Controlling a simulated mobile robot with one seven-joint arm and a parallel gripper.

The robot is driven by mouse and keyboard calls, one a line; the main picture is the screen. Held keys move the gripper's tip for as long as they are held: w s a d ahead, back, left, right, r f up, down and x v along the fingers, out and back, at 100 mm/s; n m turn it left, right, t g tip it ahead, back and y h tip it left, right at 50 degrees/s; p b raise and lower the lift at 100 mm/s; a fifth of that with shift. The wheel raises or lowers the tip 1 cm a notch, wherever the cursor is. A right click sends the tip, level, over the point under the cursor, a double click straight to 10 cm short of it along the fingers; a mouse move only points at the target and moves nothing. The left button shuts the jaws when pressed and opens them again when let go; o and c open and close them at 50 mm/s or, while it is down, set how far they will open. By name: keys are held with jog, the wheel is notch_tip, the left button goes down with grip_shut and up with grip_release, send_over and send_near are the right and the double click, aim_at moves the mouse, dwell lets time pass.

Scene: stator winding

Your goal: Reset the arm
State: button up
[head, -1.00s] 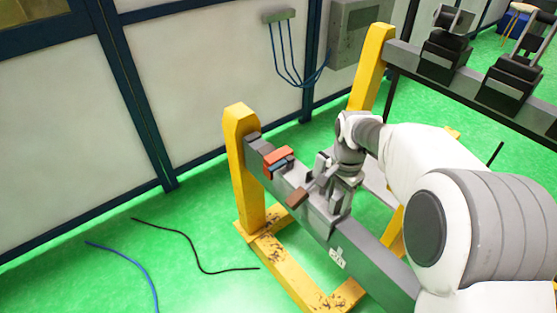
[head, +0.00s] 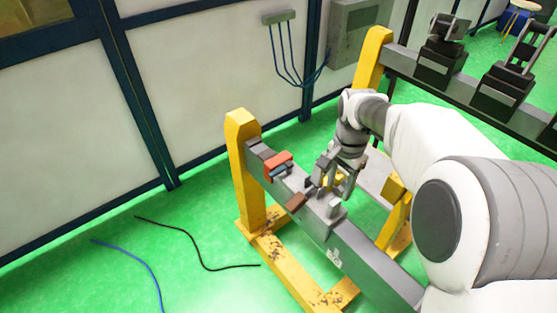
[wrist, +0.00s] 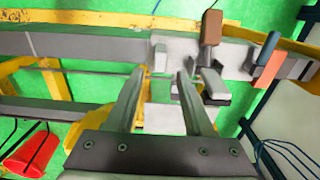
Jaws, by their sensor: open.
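My arm reaches in from the right in the head view. My gripper (head: 338,188) is above the grey beam (head: 365,262), close to a grey clamp-like fixture (head: 322,222) on it. In the wrist view my gripper (wrist: 160,76) has its two fingers apart, with nothing visible between them but the floor and pale parts below. The fixture has a brown handle (head: 295,202), also in the wrist view (wrist: 211,27). Whether the fingertips touch the fixture is hard to tell.
A red-orange block (head: 278,160) and a blue handle (wrist: 268,45) sit farther along the beam. Yellow posts (head: 246,170) carry the beam. A second dark beam with black fixtures (head: 438,60) stands behind. Black (head: 200,250) and blue cables (head: 135,262) lie on the green floor.

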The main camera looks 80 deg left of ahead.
jog(key=shift+r, duration=0.85)
jog(key=shift+f, duration=0.1)
jog(key=w+d+r+m+t+y, duration=0.1)
jog(key=w+d+r+m, duration=0.1)
jog(key=w+d+r, duration=1.5)
jog(key=w+d+r+m+t, duration=0.1)
jog(key=w+d+r, duration=0.15)
jog(key=d, duration=0.65)
jog(key=w+d+r+t, duration=0.15)
jog(key=w+d, duration=0.25)
jog(key=d, duration=0.5)
jog(key=s+d+m, duration=0.1)
jog(key=s+d, duration=0.3)
jog(key=d, duration=0.4)
jog(key=s+d+m+t, duration=0.1)
jog(key=s+d, duration=0.3)
jog(key=d, duration=0.5)
jog(key=s+d+m+t+h, duration=0.1)
jog(key=s+d, duration=0.3)
jog(key=d, duration=0.4)
jog(key=shift+d+f, duration=0.2)
jog(key=shift+f, duration=0.1)
